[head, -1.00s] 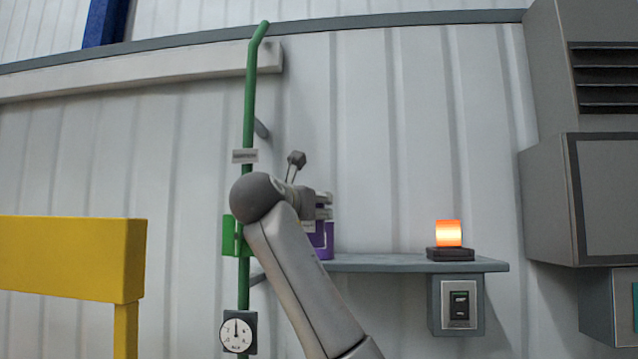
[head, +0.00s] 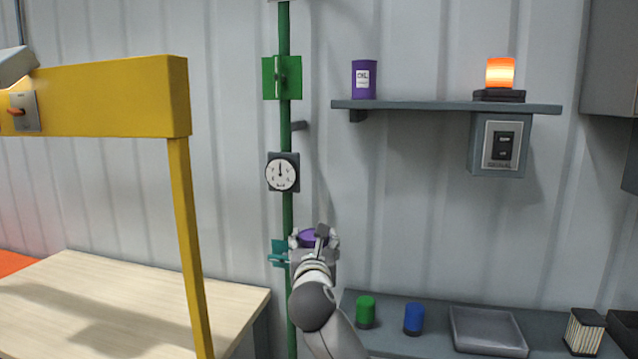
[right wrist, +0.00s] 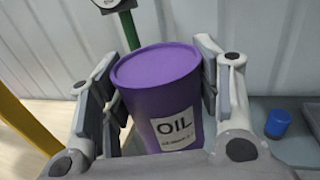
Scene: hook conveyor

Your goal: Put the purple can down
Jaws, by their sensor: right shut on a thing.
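My right gripper (head: 315,243) is shut on a purple can (head: 312,237). It holds the can upright in front of the green pipe, below the gauge and above the level of the lower bench. In the right wrist view the can (right wrist: 160,95) stands between the two fingers, with a white OIL label on its side. A second purple can (head: 364,80) with a white label stands upright at the left end of the wall shelf (head: 445,106). The underside of the held can is hidden. My left gripper is not in view.
A grey bench (head: 400,347) below holds a green can (head: 366,311), a blue can (head: 414,319) and a grey tray (head: 488,331). An orange lamp (head: 500,73) stands on the shelf. A yellow frame (head: 110,97) and wooden table (head: 110,290) are at left.

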